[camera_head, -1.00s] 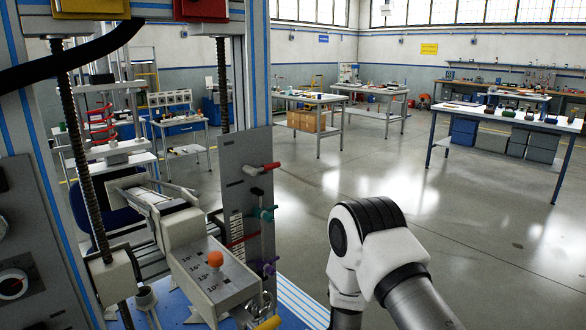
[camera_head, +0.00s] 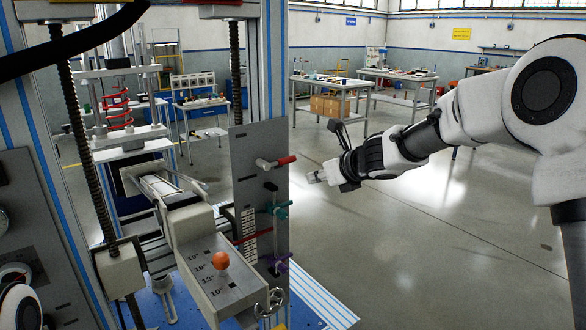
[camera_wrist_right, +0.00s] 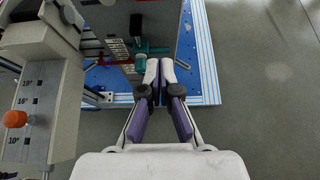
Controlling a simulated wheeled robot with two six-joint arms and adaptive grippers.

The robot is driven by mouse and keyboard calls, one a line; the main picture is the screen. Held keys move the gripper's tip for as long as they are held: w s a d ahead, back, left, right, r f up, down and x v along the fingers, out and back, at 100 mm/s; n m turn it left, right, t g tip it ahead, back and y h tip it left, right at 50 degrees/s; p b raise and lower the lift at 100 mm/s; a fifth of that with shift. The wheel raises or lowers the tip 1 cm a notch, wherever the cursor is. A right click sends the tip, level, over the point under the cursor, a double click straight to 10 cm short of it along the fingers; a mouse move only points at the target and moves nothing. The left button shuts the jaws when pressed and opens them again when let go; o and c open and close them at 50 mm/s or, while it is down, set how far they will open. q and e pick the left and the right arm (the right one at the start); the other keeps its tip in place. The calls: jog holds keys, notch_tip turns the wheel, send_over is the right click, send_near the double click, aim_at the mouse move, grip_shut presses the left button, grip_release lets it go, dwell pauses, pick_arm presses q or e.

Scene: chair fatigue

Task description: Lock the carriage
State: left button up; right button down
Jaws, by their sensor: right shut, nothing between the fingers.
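A pale grey block (camera_head: 200,262) with angle marks sits on the machine's rails and looks like the carriage; it also shows in the right wrist view (camera_wrist_right: 45,95). An orange ball knob (camera_head: 221,260) stands on its sloped face. On the upright grey plate (camera_head: 243,160) are a red-handled lever (camera_head: 275,162), a teal handle (camera_head: 276,210) and a purple handle (camera_head: 276,266). Which one locks the carriage I cannot tell. My right gripper (camera_head: 316,177) is shut and empty, right of the plate and apart from it. In the wrist view its fingertips point toward the teal handle (camera_wrist_right: 140,55). My left gripper is out of view.
A metal handwheel (camera_head: 270,302) is at the block's lower front. A threaded column (camera_head: 90,150) and blue-striped frame posts surround the machine. Open floor (camera_head: 430,250) lies to the right. Workbenches (camera_head: 330,85) stand far behind.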

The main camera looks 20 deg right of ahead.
aim_at(281, 162)
jog(key=w+a+f+p, duration=0.1)
jog(key=w+a+p, duration=0.2)
jog(key=w, duration=0.6)
jog(key=p, duration=0.2)
jog(key=shift+f+p, duration=0.2)
jog(key=shift+p, duration=0.1)
jog(key=shift+s, duration=0.1)
jog(key=shift+r+h+b, duration=0.15)
jog(key=shift+h+b, duration=0.15)
jog(key=shift+b, duration=0.1)
